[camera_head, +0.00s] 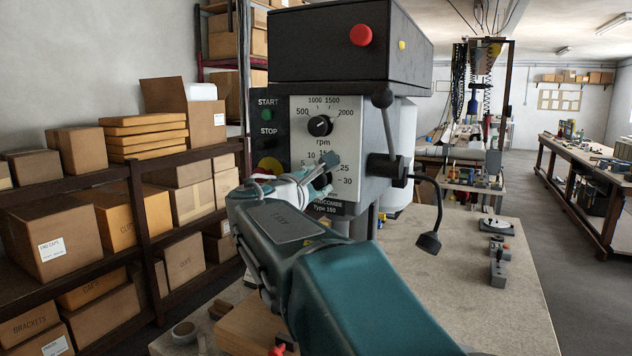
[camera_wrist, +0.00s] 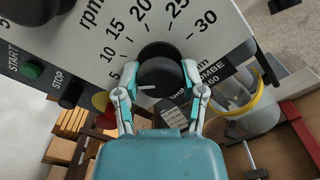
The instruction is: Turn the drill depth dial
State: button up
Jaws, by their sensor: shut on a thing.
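The drill depth dial (camera_wrist: 160,77) is a black round knob on the white scale plate (camera_wrist: 122,30), with numbers from 5 to 30 around it in the wrist view. My gripper (camera_wrist: 160,80) has one finger on each side of the dial and is shut on it. A short white pointer mark shows on the dial's left part. In the head view my gripper (camera_head: 318,176) is at the lower part of the drill's front panel, and my arm hides most of the dial. The drill press (camera_head: 345,50) has a dark head above the panel.
The rpm knob (camera_head: 320,125) sits above the depth scale. The green START button (camera_head: 266,115) and the STOP button are at its left. The bench top (camera_head: 470,290) is partly clear.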

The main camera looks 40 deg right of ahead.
jog(key=shift+f, duration=0.1)
dwell(0.6)
jog(key=o, duration=1.2)
jog(key=shift+c, duration=0.2)
jog(key=v, duration=1.2)
jog(key=shift+f, duration=0.1)
